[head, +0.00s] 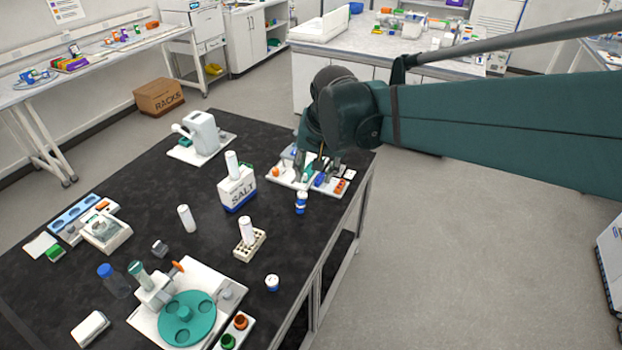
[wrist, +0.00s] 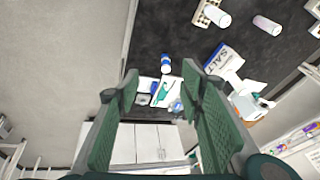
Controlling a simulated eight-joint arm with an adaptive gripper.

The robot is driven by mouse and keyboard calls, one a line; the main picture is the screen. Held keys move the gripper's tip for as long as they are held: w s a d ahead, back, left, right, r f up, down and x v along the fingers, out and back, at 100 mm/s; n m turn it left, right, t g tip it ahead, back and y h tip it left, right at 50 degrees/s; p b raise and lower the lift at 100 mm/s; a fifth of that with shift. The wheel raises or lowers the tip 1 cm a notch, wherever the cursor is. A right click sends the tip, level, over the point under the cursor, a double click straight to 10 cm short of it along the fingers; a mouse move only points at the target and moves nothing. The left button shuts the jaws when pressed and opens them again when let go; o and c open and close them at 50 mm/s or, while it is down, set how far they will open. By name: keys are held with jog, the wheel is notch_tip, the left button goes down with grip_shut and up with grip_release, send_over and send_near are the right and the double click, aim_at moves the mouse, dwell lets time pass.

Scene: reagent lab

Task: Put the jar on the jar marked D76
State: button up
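My gripper (head: 317,170) hangs at the far right end of the black table, over small white trays. In the wrist view my gripper (wrist: 158,78) has its fingers spread wide, with nothing held between them. A small white and blue jar-like piece (head: 301,202) stands just in front of the trays; in the wrist view it (wrist: 166,63) shows beyond the fingertips. Another small white jar with blue (head: 272,283) stands near the table's right edge. No D76 marking is legible, so I cannot tell which jar bears it.
A salt box (head: 237,192) and white cylinders (head: 187,218) stand mid-table. A beige rack (head: 249,246) holds another cylinder. A teal-disc centrifuge-like device (head: 187,318) is at the front. A white tray (head: 284,179) with coloured items lies under my gripper. Bare black surface separates these things.

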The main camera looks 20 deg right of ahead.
jog(key=s+n+t, duration=0.3)
jog(key=s+n, duration=0.2)
jog(key=s, duration=1.2)
jog(key=shift+s+a+f+n, duration=0.35)
jog(key=shift+a+n, duration=0.05)
